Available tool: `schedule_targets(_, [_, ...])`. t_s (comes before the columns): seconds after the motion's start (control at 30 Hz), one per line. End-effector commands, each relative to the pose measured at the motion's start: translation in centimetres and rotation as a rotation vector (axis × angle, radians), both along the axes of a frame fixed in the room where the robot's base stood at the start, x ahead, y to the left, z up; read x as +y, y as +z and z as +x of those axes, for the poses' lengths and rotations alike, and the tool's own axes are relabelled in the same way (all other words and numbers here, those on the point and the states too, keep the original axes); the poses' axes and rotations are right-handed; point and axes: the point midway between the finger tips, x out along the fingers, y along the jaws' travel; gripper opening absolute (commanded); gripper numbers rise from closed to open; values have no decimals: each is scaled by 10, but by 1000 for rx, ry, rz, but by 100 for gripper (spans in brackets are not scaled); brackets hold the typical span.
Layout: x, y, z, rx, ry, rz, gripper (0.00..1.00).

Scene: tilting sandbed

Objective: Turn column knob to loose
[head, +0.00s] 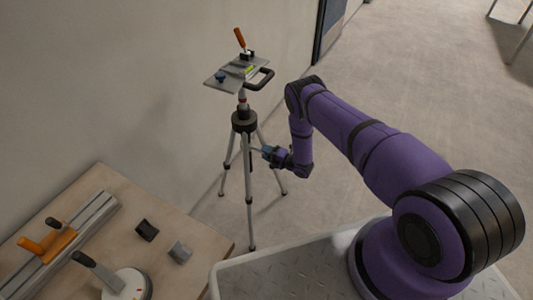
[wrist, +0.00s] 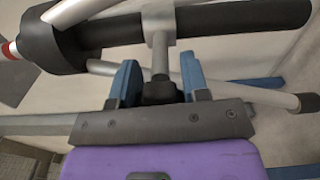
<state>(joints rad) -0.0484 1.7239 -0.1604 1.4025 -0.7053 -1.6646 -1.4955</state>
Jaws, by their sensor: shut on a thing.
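The tripod (head: 244,122) stands on the floor beside the wall, with a tilting plate (head: 225,80) on top. In the wrist view its black column (wrist: 240,19) runs across the top. A grey collar (wrist: 158,18) on the column bears a short grey stem. The column knob (wrist: 160,92), dark, sits at the stem's end, partly hidden by my gripper. My gripper (wrist: 158,78) has its blue fingers on either side of the knob and is shut on it. In the head view my gripper (head: 266,151) is just right of the tripod, below its black hub. The knob's turn position cannot be told.
Tripod legs spread around my gripper; one leg (wrist: 262,94) passes close behind the fingers. A wooden table (head: 120,205) with tools stands at lower left.

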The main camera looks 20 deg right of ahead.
Motion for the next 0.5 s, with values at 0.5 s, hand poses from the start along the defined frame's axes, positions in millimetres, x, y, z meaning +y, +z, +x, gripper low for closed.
schedule_targets(0.5, [-1, -2, -2, -92, -1, -99, 18])
